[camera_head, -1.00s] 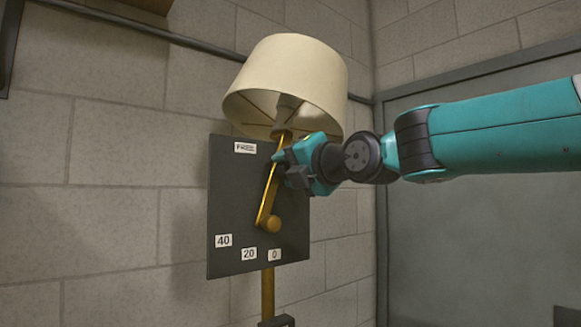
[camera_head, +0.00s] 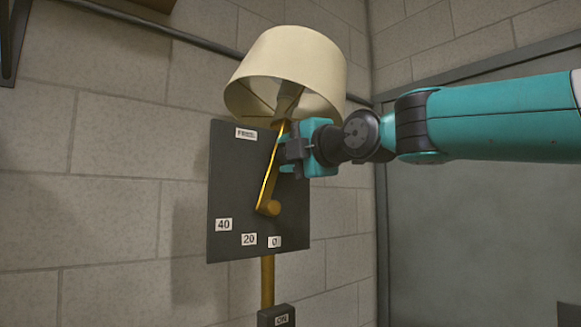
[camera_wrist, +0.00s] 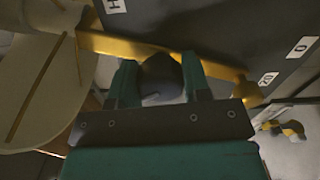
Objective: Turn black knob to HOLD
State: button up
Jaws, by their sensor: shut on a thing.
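A black panel (camera_head: 225,180) on a brass stand carries a brass lever (camera_head: 268,180) that slopes up and right from its hub (camera_head: 269,207). The lever also crosses the wrist view (camera_wrist: 110,46). The white label (camera_head: 246,134) at the panel's top is too blurred to read in full; part of it, with an H, shows in the wrist view (camera_wrist: 114,6). My gripper (camera_head: 287,148) is at the lever's upper part. In the wrist view its fingers (camera_wrist: 160,65) are shut on a rounded dark knob (camera_wrist: 162,76) beside the lever. In the head view the gripper hides the knob.
A cream lampshade (camera_head: 290,60) is close above my gripper. Labels 40 (camera_head: 223,224), 20 (camera_head: 249,239) and 0 (camera_head: 274,242) line the panel's lower edge. A dark box (camera_head: 277,316) is on the stand below. Block walls are behind.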

jog(key=m+b, duration=0.1)
jog(key=m, duration=0.1)
jog(key=m+b, duration=0.1)
jog(key=m, duration=0.1)
jog(key=shift+f+m, duration=0.2)
jog(key=shift+m, duration=0.1)
jog(key=m+b, duration=0.2)
jog(key=m, duration=0.2)
jog(key=shift+m, duration=0.3)
jog(key=m, duration=0.4)
jog(key=shift+m+b, duration=0.3)
jog(key=shift+b, duration=0.1)
jog(key=shift+m, duration=2.3)
jog(key=o, duration=0.9)
jog(key=shift+s+b, duration=0.15)
jog(key=shift+b, duration=0.15)
